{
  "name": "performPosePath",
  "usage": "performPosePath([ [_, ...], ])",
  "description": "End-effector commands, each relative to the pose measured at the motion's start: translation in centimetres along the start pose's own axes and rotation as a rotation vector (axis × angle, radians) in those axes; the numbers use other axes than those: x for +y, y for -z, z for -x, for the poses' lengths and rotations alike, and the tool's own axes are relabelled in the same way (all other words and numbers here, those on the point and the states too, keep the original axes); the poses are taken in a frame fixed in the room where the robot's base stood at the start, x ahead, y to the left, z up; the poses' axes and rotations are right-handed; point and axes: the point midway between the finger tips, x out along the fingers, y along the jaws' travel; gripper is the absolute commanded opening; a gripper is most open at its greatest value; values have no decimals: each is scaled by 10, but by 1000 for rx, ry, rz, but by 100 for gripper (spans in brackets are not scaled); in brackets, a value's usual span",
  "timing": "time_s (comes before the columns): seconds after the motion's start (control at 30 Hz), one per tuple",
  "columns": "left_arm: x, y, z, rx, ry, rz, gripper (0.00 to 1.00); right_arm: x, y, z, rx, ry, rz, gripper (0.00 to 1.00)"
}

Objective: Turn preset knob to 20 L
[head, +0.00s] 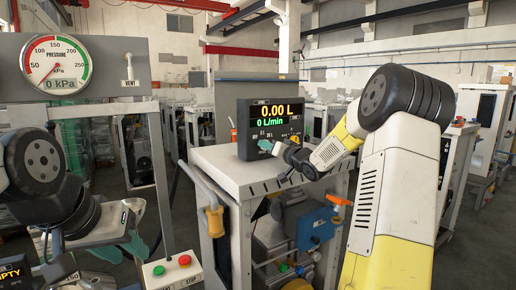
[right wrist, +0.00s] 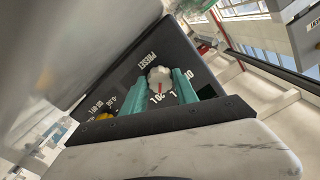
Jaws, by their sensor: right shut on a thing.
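The preset knob (right wrist: 160,77) is a small light-grey dial on a dark panel, below the printed word PRESET, in the right wrist view. My right gripper (right wrist: 160,86) has its two teal fingers on either side of the knob, shut on it. A red mark on the knob faces printed numerals that seem to read 20. In the head view, my right gripper (head: 267,146) is at the lower front of the dispenser display (head: 270,128), hiding the knob. The display reads 0.00 L and 0 L/min. My left gripper (head: 136,246) is low at the left, with teal fingers partly hidden.
A pressure gauge (head: 56,66) reading 0 kPa stands at the left. A box with red and green buttons (head: 172,270) is at the bottom. A yellow nozzle (head: 215,220) hangs beside the white cabinet (head: 225,165) that carries the display.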

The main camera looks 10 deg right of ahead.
Motion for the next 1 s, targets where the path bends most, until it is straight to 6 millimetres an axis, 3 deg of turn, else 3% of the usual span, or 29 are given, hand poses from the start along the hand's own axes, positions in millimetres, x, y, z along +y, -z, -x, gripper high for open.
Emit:
performPosePath([
  [0.63,0,0,0,0,0,0,36,1,-1,0,-3,-2,-55,0],
  [0.67,0,0,0,0,0,0,36,1,-1,0,-2,-2,-55,37],
  [0.77,0,0,0,0,0,0,36,1,-1,0,-2,-2,-54,57],
  [1.0,0,0,0,0,0,0,36,0,0,0,-1,-1,-53,57],
])
